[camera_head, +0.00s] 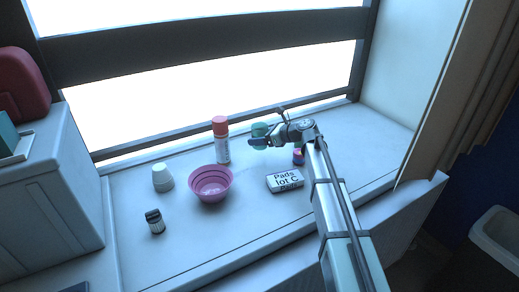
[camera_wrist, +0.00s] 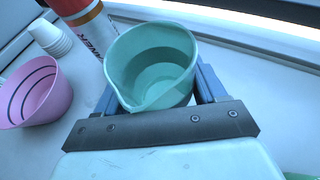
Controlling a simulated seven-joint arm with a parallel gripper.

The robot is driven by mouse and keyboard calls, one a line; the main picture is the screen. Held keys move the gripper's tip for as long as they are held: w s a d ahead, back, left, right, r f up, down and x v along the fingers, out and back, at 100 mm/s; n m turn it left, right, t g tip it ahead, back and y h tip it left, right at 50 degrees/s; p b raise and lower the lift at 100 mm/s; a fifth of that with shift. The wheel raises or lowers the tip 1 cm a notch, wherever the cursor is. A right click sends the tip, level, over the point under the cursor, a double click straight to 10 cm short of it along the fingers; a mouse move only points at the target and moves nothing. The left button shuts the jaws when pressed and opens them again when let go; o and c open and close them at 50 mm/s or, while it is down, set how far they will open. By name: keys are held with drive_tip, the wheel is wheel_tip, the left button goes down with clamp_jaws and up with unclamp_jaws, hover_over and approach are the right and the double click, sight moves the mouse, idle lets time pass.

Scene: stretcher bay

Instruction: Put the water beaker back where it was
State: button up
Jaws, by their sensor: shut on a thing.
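The green water beaker (camera_wrist: 152,62) is between the blue fingers of my gripper (camera_wrist: 158,85) in the wrist view. I look down into its open mouth, with the pouring lip toward me; its inside is green, and I cannot tell the water level. In the head view the beaker (camera_head: 260,129) shows at the end of my gripper (camera_head: 260,142), just right of the red-capped can (camera_head: 221,140). My gripper is shut on it. I cannot tell whether its base touches the sill.
A pink bowl (camera_head: 211,184), a stack of white cups (camera_head: 162,177) and a dark-lidded jar (camera_head: 155,221) stand left on the sill (camera_head: 245,228). A white pads box (camera_head: 285,180) and a small pink-and-blue item (camera_head: 298,156) are near my arm. The front middle is clear.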

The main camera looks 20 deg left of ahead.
sight(266, 147)
drive_tip(key=shift+f, duration=2.5)
drive_tip(key=shift+f, duration=0.1)
drive_tip(key=o, duration=1.1)
drive_tip(key=shift+o, duration=0.2)
drive_tip(key=shift+d, duration=0.15)
drive_tip(key=v, duration=1.1)
drive_tip(key=shift+d+r, duration=0.25)
drive_tip(key=shift+r, duration=0.1)
